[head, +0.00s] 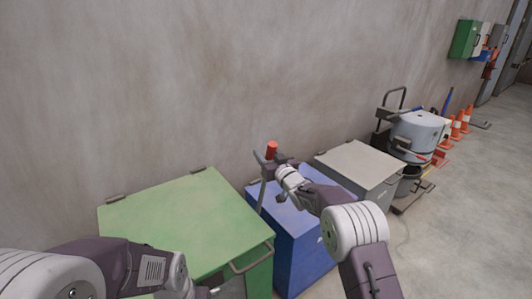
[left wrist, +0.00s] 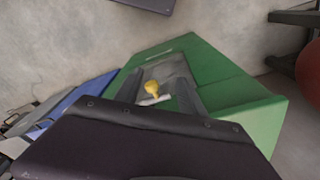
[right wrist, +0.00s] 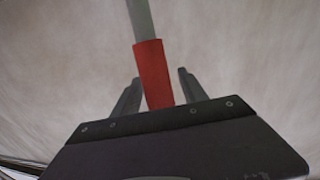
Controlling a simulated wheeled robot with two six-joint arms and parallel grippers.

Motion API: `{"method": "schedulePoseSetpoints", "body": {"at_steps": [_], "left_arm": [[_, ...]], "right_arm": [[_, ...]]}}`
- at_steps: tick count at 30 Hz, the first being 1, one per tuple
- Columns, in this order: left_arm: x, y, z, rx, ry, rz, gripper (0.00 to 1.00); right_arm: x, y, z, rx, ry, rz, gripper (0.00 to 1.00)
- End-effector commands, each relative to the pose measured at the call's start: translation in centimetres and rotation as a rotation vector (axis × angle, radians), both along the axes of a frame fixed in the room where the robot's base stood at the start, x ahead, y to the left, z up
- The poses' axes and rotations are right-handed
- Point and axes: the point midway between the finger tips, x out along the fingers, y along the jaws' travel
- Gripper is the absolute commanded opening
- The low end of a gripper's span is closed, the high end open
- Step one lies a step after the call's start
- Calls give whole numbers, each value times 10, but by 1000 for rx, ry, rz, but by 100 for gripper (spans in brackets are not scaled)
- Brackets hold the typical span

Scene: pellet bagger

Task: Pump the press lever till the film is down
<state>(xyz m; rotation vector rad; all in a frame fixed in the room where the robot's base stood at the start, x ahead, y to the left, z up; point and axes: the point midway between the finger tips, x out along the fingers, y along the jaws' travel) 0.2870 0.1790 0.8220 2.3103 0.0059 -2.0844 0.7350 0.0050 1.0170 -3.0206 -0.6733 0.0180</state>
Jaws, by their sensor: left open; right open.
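The lever has a red grip (head: 271,150) on a grey bar (head: 262,193), standing nearly upright between the green and blue boxes in the head view. My right gripper (head: 270,161) is at the grip. In the right wrist view, the red grip (right wrist: 154,75) lies between the fingers of my open right gripper (right wrist: 158,88), with gaps on both sides. I cannot make out the film.
A green box (head: 170,215) stands at left, a blue box (head: 312,235) in the middle and a grey box (head: 362,165) to the right. A grey drum (head: 418,135) and orange cones (head: 456,130) are farther right. The wall is close behind; the right floor is open.

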Motion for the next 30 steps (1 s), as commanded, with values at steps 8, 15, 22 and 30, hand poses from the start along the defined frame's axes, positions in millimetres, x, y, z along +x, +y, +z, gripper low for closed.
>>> {"method": "schedulePoseSetpoints", "body": {"at_steps": [8, 15, 22, 30], "left_arm": [[0, 0, 0, 0, 0, 0, 47], [0, 0, 0, 0, 0, 0, 47], [0, 0, 0, 0, 0, 0, 47], [0, 0, 0, 0, 0, 0, 47]], "right_arm": [[4, 2, 0, 0, 0, 0, 50], [4, 2, 0, 0, 0, -1, 0], [4, 1, 0, 0, 0, -1, 0], [4, 1, 0, 0, 0, -1, 0]]}}
